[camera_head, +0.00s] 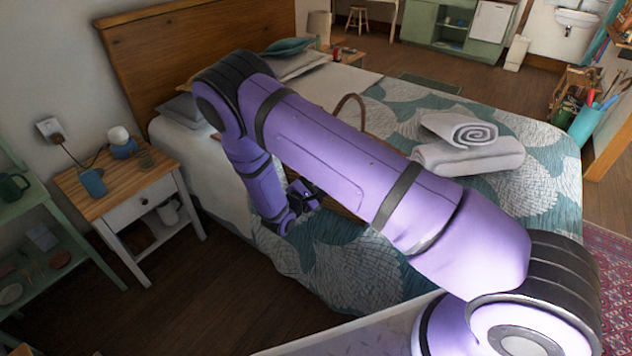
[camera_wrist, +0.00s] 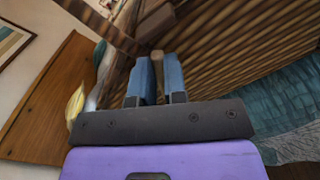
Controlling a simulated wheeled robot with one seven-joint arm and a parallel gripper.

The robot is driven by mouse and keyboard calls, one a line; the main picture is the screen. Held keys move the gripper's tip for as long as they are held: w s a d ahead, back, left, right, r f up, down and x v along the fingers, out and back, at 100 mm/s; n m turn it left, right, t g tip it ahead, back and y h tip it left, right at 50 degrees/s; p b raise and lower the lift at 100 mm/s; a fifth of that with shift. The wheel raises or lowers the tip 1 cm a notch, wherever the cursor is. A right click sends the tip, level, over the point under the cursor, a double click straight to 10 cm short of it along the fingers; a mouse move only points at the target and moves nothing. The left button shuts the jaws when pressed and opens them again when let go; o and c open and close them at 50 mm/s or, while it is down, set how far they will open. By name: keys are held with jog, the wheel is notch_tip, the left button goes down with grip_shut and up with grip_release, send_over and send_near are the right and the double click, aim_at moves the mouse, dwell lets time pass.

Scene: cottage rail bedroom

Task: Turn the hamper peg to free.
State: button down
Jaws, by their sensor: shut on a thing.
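The hamper shows in the wrist view as a ribbed brown wicker surface (camera_wrist: 240,45) filling the upper right. In the head view my arm hides most of it, and a curved handle (camera_head: 350,98) rises behind the arm over the bed. My gripper (camera_wrist: 158,75) has its two blue fingers close together against the wicker. It is shut on a narrow brown wooden piece (camera_wrist: 157,62) between the fingers, which appears to be the hamper peg. The peg's turn angle is hard to read. In the head view my gripper (camera_head: 304,196) is beside the near side of the bed, partly hidden.
The bed (camera_head: 330,262) has a teal patterned cover and rolled towels (camera_head: 468,150). A nightstand (camera_head: 130,195) with a cup and small items stands at the left. A green shelf (camera_head: 45,245) is at the far left.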

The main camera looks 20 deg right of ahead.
jog(key=shift+s+d+f+m, duration=0.1)
jog(key=shift+f+m, duration=0.15)
jog(key=shift+m, duration=1.45)
jog(key=shift+s+f+m, duration=0.1)
jog(key=shift+f+m, duration=0.1)
jog(key=shift+m, duration=1.5)
jog(key=shift+s+d+f+m, duration=0.1)
jog(key=shift+f+m, duration=0.15)
jog(key=shift+m, duration=1.45)
jog(key=c, duration=1.2)
grip_release()
jog(key=shift+o, duration=0.2)
jog(key=v, duration=1.1)
